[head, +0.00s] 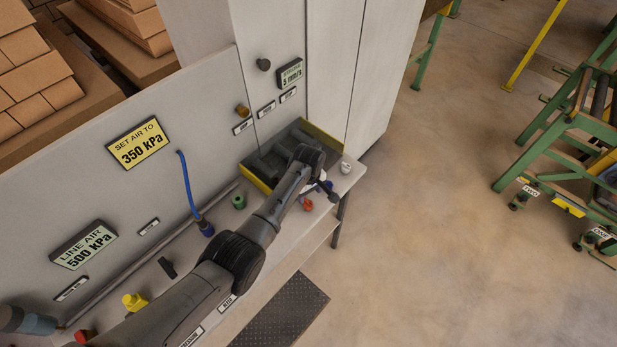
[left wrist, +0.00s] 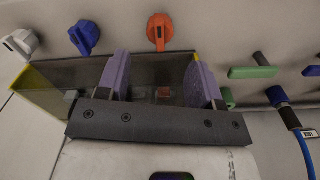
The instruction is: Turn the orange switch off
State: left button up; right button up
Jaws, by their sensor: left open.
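The orange switch (head: 307,205) is a small rotary knob on the front part of the bench top, just below my left gripper in the head view. In the left wrist view the orange switch (left wrist: 160,30) shows a round head and a narrow handle pointing down the picture. My left gripper (left wrist: 160,82) is open, with two purple-padded fingers and nothing between them. The switch lies beyond the fingertips, roughly centred between them, and appears apart from them. In the head view my left gripper (head: 321,187) is small and partly hidden by my wrist. My right gripper is not in view.
A blue switch (left wrist: 84,37) and a white switch (left wrist: 20,43) stand beside the orange one. A green handle (left wrist: 253,70) and a blue hose (left wrist: 293,118) are on the other side. A yellow-edged bin (head: 255,179) stands behind the gripper. Open floor lies right of the bench (head: 265,243).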

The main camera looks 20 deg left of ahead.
aim_at(309, 203)
pick_arm(q)
notch_tip(309, 203, up, 7)
jog(key=shift+f, duration=0.2)
jog(key=shift+m, duration=0.3)
dwell(0.4)
